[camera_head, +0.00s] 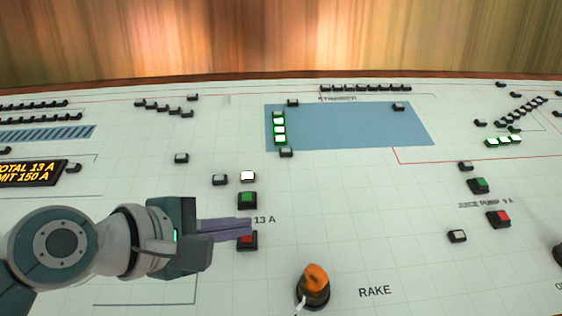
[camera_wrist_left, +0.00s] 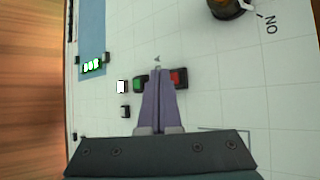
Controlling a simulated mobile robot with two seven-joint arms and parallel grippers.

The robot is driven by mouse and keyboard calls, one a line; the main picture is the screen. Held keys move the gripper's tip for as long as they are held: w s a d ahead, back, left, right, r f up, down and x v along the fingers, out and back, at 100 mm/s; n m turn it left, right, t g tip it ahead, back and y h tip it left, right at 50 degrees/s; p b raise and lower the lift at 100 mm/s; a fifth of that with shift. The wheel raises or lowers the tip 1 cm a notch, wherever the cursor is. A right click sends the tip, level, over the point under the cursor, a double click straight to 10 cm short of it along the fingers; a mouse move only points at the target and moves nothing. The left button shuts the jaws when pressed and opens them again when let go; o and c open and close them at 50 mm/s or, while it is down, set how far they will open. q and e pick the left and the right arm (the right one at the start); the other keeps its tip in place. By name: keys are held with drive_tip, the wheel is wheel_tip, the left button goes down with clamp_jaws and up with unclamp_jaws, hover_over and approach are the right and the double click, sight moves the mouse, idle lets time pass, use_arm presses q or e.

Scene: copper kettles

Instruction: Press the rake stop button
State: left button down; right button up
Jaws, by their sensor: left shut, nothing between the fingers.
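A red button (camera_head: 247,241) in a black housing sits on the pale panel, below a green button (camera_head: 247,199). A label ending in "13 A" lies between them, its start hidden behind my fingers. My left gripper (camera_head: 250,228) is shut and empty, its purple fingers reaching from the left, with the tips just above the red button in the head view. In the left wrist view, the fingers (camera_wrist_left: 158,72) lie between the green button (camera_wrist_left: 139,83) and the red button (camera_wrist_left: 179,78). I cannot tell whether they touch the panel. My right gripper is not in view.
An orange knob (camera_head: 316,278) stands below right, left of the word "RAKE". A lit white button (camera_head: 247,176) is above the green one. Another red button (camera_head: 499,219) and green button (camera_head: 479,185) sit far right. A blue panel area (camera_head: 350,125) lies behind.

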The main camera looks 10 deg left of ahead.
use_arm(q)
drive_tip(key=shift+f, duration=0.15)
drive_tip(key=shift+w+f, duration=0.1)
drive_tip(key=shift+f, duration=0.15)
drive_tip(key=shift+f+b, duration=0.35)
drive_tip(key=shift+b, duration=0.1)
idle(0.7)
drive_tip(key=shift+r, duration=0.15)
drive_tip(key=shift+r+p, duration=0.6)
drive_tip(key=shift+p, duration=0.4)
drive_tip(key=r+p, duration=0.2)
drive_tip(key=p, duration=0.1)
drive_tip(key=s+r+p, duration=0.1)
drive_tip(key=r+p, duration=0.2)
drive_tip(key=shift+s+d, duration=0.1)
drive_tip(key=shift+d, duration=0.05)
